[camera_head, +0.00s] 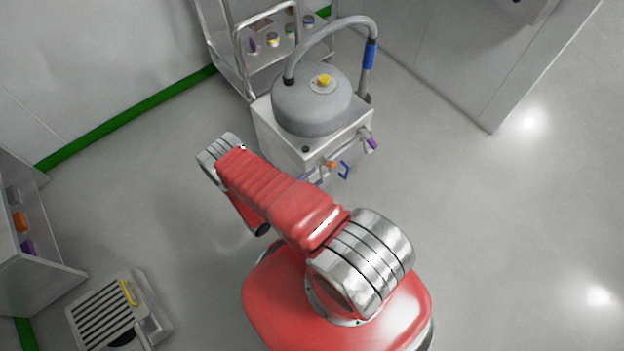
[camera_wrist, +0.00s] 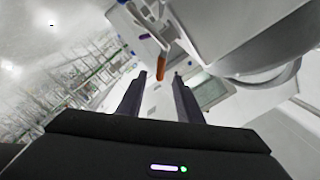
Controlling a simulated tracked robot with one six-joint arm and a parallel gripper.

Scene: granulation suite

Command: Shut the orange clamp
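The orange clamp (camera_head: 330,164) is a small orange piece on the front of the white machine (camera_head: 285,145), below its grey dome. In the wrist view the orange clamp (camera_wrist: 161,68) hangs from a pale part, just beyond and roughly between my gripper's fingertips. My gripper (camera_wrist: 160,80) shows two dark fingers standing apart, with a gap between them and nothing held. Whether the clamp is inside the gap or past it I cannot tell.
A purple handle (camera_head: 372,144) and a blue handle (camera_head: 344,170) are close to the clamp. A grey hose (camera_head: 335,25) arches over the machine. A steel trolley (camera_head: 240,75) stands behind it. A slatted floor unit (camera_head: 105,310) is at lower left. The floor at right is clear.

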